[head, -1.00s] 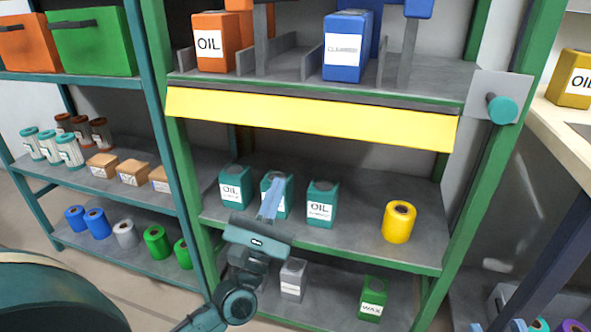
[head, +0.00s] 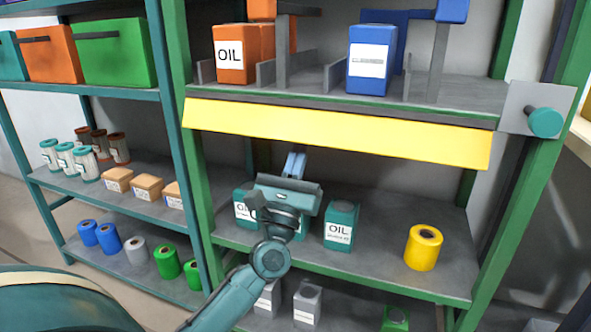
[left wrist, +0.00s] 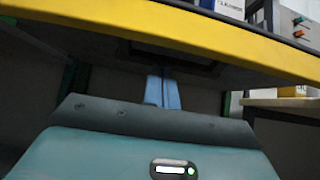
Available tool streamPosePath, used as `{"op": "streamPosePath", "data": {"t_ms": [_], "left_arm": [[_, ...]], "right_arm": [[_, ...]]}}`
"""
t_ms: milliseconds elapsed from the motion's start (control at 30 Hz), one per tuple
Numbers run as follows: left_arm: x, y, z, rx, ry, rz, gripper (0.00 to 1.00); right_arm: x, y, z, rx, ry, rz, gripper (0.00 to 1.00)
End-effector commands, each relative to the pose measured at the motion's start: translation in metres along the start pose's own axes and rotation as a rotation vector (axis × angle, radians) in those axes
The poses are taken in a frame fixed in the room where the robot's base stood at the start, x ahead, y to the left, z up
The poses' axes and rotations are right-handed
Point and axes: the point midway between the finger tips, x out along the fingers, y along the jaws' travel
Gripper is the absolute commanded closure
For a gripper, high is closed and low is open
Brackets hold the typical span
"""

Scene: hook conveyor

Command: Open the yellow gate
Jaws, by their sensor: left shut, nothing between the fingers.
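The yellow gate (head: 335,132) is a long flat panel along the front edge of the upper shelf, angled down a little to the right. In the left wrist view the gate (left wrist: 190,35) crosses the top as a yellow band. My left gripper (head: 294,165) is shut and empty, its blue fingers pointing up just below the gate's lower edge. In the left wrist view the fingers (left wrist: 162,92) stand together beneath the shelf. I cannot tell whether they touch the gate. My right gripper is not in view.
A teal knob (head: 545,122) sits on a grey plate at the right post. An orange oil can (head: 235,55) and a blue cleaner can (head: 370,60) stand above the gate. Teal oil cans (head: 341,225) and a yellow roll (head: 423,247) stand on the shelf below.

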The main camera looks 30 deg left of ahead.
Motion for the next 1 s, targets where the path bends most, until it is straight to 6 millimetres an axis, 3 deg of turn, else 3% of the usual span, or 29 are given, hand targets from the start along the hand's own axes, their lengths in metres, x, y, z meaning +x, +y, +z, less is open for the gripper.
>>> {"op": "streamPosePath", "data": {"t_ms": [133, 300, 1000], "left_arm": [[-0.006, 0.0, 0.018, -0.002, 0.001, 0.001, 1.0], [-0.009, 0.0, 0.026, 0.0, 0.001, 0.001, 1.0], [-0.009, 0.0, 0.026, 0.001, 0.005, 0.0, 1.0]], "right_arm": [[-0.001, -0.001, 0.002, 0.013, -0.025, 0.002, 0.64], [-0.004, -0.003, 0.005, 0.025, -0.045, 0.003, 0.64], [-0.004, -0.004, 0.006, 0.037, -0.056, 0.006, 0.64]]}}
